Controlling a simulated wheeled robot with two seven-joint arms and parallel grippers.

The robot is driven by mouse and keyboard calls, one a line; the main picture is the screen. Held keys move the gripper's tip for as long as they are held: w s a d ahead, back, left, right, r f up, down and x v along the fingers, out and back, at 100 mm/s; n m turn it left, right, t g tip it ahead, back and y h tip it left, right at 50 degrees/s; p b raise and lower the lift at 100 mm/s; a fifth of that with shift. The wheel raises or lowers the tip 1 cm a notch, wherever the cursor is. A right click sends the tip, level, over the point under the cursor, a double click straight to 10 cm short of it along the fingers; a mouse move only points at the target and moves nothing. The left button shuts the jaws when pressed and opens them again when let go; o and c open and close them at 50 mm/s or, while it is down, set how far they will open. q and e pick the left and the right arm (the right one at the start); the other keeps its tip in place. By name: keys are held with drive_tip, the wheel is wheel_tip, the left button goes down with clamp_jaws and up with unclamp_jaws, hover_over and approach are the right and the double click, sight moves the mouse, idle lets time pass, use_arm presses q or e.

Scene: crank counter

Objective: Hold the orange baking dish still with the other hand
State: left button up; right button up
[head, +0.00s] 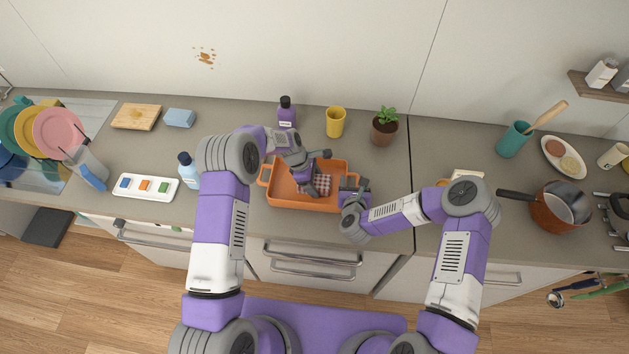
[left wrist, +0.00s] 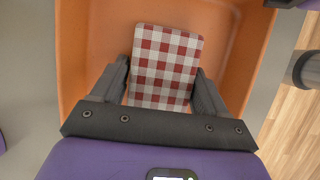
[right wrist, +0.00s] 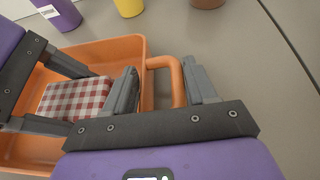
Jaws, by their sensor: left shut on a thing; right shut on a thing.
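The orange baking dish (head: 300,204) sits on the counter in the middle of the head view, with a loop handle at each end. A red-and-white checked pad (left wrist: 165,65) is inside it, and it also shows in the right wrist view (right wrist: 75,97). My left gripper (head: 308,180) reaches down into the dish and is shut on the checked pad, a finger on each side. My right gripper (right wrist: 165,85) is shut on the dish's right handle (right wrist: 178,82), one finger inside the loop and one outside. In the head view the grippers partly hide the pad and that handle.
Behind the dish stand a purple bottle (head: 287,115), a yellow cup (head: 335,122) and a potted plant (head: 385,128). A blue bottle (head: 188,172) and a white tray (head: 146,186) are to the left. A copper pot (head: 556,212) stands far right.

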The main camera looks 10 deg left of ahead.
use_arm(q)
drive_tip(key=shift+w+a+r, duration=0.1)
drive_tip(key=shift+a, duration=1.85)
drive_tip(key=shift+r, duration=4.05)
drive_tip(key=a+r, duration=0.4)
drive_tip(key=a, duration=0.4)
drive_tip(key=shift+w, duration=0.1)
